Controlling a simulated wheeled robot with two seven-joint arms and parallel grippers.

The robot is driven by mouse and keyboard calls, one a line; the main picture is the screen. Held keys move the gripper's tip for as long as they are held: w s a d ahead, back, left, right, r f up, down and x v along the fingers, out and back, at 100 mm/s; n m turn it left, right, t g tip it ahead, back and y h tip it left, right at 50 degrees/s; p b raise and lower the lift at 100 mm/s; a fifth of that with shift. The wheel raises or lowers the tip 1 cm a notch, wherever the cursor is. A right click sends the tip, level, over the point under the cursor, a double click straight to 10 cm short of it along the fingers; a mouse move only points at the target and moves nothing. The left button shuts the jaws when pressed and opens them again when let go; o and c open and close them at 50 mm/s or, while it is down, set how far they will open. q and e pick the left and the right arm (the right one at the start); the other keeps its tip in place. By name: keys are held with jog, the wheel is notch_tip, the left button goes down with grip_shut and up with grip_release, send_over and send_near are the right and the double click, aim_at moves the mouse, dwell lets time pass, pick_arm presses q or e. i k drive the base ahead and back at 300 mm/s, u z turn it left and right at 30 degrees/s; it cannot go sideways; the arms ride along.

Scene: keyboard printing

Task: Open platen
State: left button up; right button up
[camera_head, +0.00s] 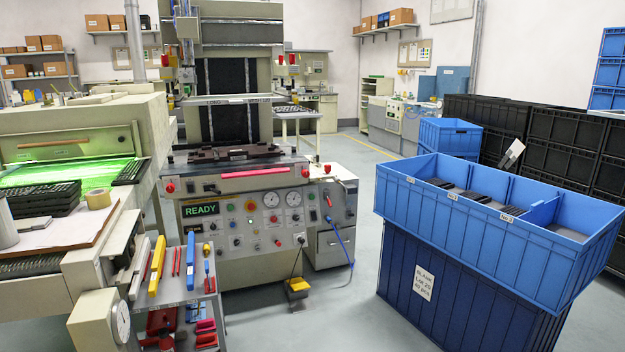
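The printing press (250,218) stands in the middle of the head view. Its panel display (201,209) reads READY in green. A dark platen or bed (236,154) lies flat on top, with a pink-red bar (255,173) along its front edge. A pale horizontal crossbar (232,99) spans above it, in front of a tall upright frame with dark panels (226,84). I cannot tell from this view how the platen parts are joined. Red round knobs sit at the press's front corners. Neither of my grippers is in view.
A beige machine with a green-lit opening (75,172) stands left. A tool cart (178,295) with yellow, red and blue tools is at the lower left front. A blue divided crate (450,205) on a darker crate (440,285) stands right.

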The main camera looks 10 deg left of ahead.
aim_at(234, 176)
jog(key=z, duration=0.3)
jog(key=i, duration=1.9)
jog(key=u, duration=0.55)
jog(key=i, duration=1.7)
jog(key=u, duration=1.45)
